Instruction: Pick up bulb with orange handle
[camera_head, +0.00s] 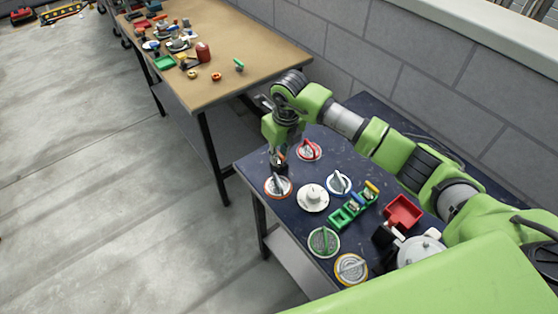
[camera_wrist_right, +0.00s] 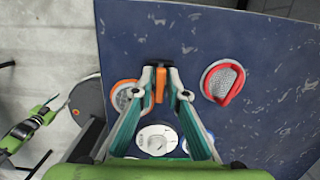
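The bulb with the orange handle shows in the head view as a round disc with an orange rim (camera_head: 278,188) at the left edge of the dark blue table. My right gripper (camera_head: 279,164) points down just above it. In the right wrist view the orange handle (camera_wrist_right: 161,84) stands between the two fingertips of my right gripper (camera_wrist_right: 162,79). The disc's orange rim (camera_wrist_right: 121,94) shows left of the fingers, partly hidden by the left finger. I cannot tell whether the fingers press on the handle.
A red-handled disc (camera_head: 309,150), a white round piece (camera_head: 312,197), a white-and-blue disc (camera_head: 339,182), a green disc (camera_head: 323,242) and a yellow disc (camera_head: 350,268) lie nearby. A green rack (camera_head: 344,219) and red bin (camera_head: 403,212) are to the right. A wooden table (camera_head: 235,45) stands behind.

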